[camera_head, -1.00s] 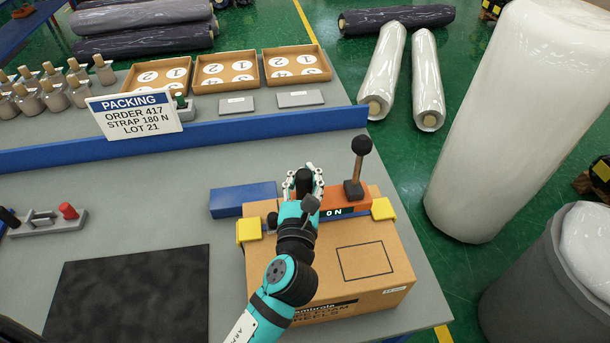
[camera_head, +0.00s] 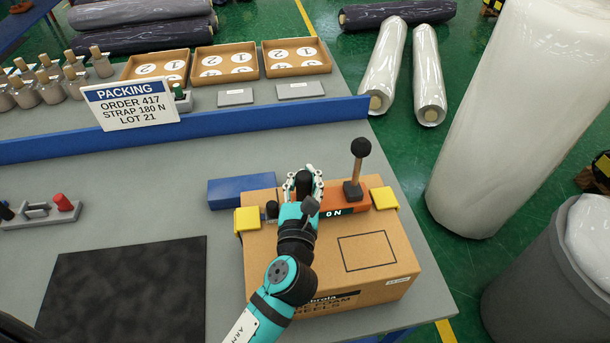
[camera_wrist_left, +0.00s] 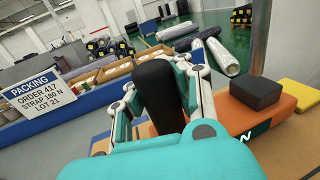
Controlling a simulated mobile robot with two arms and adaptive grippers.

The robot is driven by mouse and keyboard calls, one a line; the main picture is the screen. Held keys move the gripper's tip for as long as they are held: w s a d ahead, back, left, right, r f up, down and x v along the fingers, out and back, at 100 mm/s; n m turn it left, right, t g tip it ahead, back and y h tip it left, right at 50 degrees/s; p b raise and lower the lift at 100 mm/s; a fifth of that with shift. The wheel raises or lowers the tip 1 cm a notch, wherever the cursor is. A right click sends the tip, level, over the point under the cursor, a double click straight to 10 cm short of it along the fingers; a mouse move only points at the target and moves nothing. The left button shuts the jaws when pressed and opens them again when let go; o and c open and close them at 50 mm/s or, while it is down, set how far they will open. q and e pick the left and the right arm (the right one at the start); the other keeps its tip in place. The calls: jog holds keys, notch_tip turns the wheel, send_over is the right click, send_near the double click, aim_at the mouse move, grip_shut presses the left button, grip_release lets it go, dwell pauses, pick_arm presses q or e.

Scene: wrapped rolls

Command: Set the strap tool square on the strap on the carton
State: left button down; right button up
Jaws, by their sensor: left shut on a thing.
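The brown carton (camera_head: 345,262) stands on the grey bench, with a yellow corner piece at the left (camera_head: 247,219) and another at the right (camera_head: 384,197) of its top. The strap tool (camera_head: 352,196) has an orange body, an upright black-knobbed lever and a display reading 0 N. It lies across the carton top between the yellow pieces. My left gripper (camera_head: 303,184) is shut on the tool's black handle (camera_wrist_left: 158,92). The tool and arm hide the strap, and I cannot tell whether the tool touches it. My right gripper is out of view.
A blue block (camera_head: 241,191) lies behind the carton. A blue rail (camera_head: 200,134) crosses the bench. A packing sign (camera_head: 130,107) stands near it. A black mat (camera_head: 130,290) lies left of the carton, and a small red-knobbed fixture (camera_head: 45,211) stands at the far left.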

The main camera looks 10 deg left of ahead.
pick_arm(q)
jog(key=shift+r, duration=0.15)
jog(key=shift+f, duration=0.3)
dwell(0.3)
jog(key=c, duration=1.2)
grip_release()
jog(key=shift+f, duration=0.1)
jog(key=shift+o, duration=0.2)
jog(key=shift+f, duration=0.2)
jog(key=shift+s, duration=0.15)
jog(key=s, duration=0.4)
jog(key=s+d, duration=0.1)
jog(key=s, duration=0.6)
jog(key=shift+s+d+r, duration=0.2)
jog(key=shift+s, duration=0.2)
